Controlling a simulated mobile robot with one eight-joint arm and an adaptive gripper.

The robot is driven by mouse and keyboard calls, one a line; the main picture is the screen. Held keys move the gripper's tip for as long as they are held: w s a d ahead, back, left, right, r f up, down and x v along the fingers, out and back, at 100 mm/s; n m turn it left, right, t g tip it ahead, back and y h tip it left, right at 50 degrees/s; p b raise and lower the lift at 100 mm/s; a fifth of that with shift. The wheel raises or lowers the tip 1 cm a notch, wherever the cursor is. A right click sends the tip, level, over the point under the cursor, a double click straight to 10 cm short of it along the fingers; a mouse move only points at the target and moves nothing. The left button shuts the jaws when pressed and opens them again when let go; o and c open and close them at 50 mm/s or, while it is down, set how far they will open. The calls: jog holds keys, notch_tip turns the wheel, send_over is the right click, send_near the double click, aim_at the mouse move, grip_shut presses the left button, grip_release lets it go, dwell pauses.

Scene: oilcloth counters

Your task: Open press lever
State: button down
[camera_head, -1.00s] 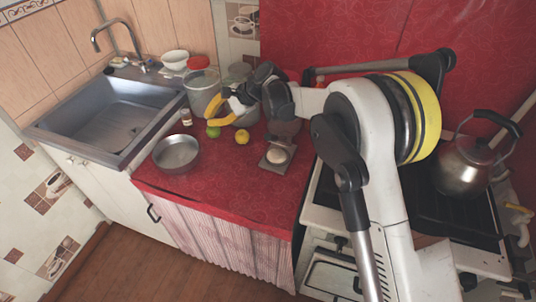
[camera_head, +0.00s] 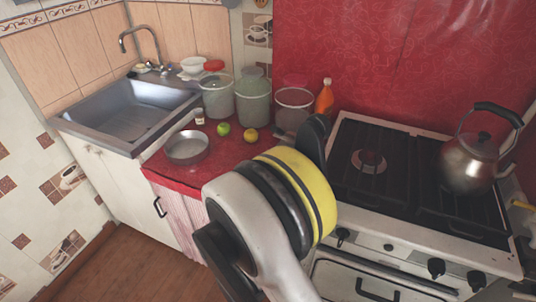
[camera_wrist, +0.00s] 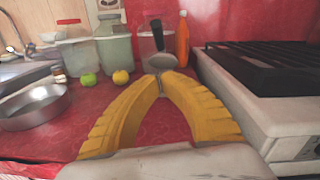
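The press shows in the wrist view as a grey round plate (camera_wrist: 162,62) with a black lever handle (camera_wrist: 156,34) rising from it, tilted a little left. It stands on the red counter in front of a clear container. My gripper (camera_wrist: 160,79) has two yellow fingers whose tips meet just below the plate in the picture. It looks shut, and I see nothing clearly held between the tips. Whether the tips touch the press I cannot tell. The press base is hidden behind the fingers. In the head view my arm covers the gripper and most of the press.
A metal pan (camera_head: 187,147), a green fruit (camera_head: 223,129) and a yellow fruit (camera_head: 251,134) lie to the left. Lidded containers (camera_head: 253,102) and an orange bottle (camera_head: 325,97) stand behind. The stove (camera_head: 345,165) with a kettle (camera_head: 470,160) is at right.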

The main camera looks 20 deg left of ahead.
jog(key=p, duration=0.4)
send_near(283, 134)
jog(key=w+b, duration=0.1)
jog(key=w+a+b, duration=0.1)
jog(key=w, duration=0.1)
jog(key=w+b, duration=0.1)
jog(key=w, duration=0.1)
jog(key=shift+w+a+r, duration=0.1)
jog(key=shift+a+r, duration=0.05)
jog(key=shift+a, duration=0.2)
